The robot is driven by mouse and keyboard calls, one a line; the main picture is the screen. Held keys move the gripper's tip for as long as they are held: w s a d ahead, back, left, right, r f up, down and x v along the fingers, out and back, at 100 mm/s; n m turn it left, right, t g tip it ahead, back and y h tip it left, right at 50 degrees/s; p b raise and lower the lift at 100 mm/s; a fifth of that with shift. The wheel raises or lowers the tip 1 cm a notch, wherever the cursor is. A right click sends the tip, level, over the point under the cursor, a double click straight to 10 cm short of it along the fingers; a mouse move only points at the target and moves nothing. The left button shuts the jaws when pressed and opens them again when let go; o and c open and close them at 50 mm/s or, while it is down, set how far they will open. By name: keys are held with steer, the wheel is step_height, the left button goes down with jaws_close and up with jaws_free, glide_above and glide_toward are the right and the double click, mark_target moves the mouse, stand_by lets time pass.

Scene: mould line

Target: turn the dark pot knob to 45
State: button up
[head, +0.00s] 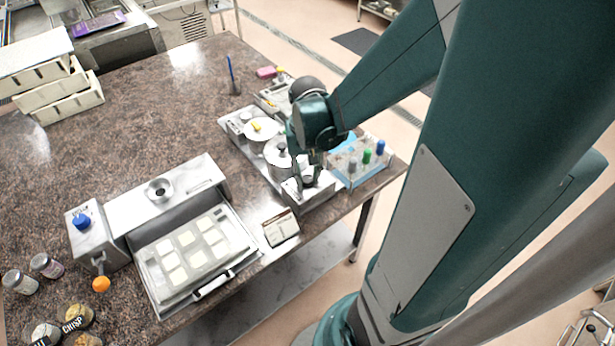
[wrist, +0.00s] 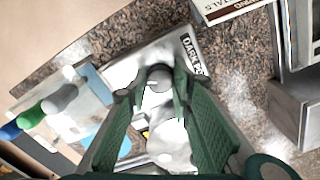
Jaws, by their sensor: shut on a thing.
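The dark pot knob (wrist: 158,75) is a small grey knob on top of a metal box (head: 318,193) at the table's front right edge. In the wrist view a black label reading "DARK PO…" (wrist: 192,52) lies beside it. My gripper (head: 308,178) points down onto the knob. In the wrist view the two green fingers of my gripper (wrist: 157,92) stand on either side of the knob and are shut on it. The fingers partly hide it, and I cannot read any scale or pointer setting.
A lidded metal pot (head: 278,158) stands close behind and left of my gripper. A clear rack with blue and green capped bottles (head: 358,163) stands close at the right. A small card (head: 281,228) and a tray of pale squares (head: 150,268) lie to the left.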

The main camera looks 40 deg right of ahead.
mark_target(307, 179)
steer(key=shift+f, duration=0.1)
stand_by(0.3)
steer(key=o, duration=0.9)
steer(key=shift+r, duration=0.2)
steer(key=shift+r, duration=5.85)
steer(key=shift+a, duration=0.1)
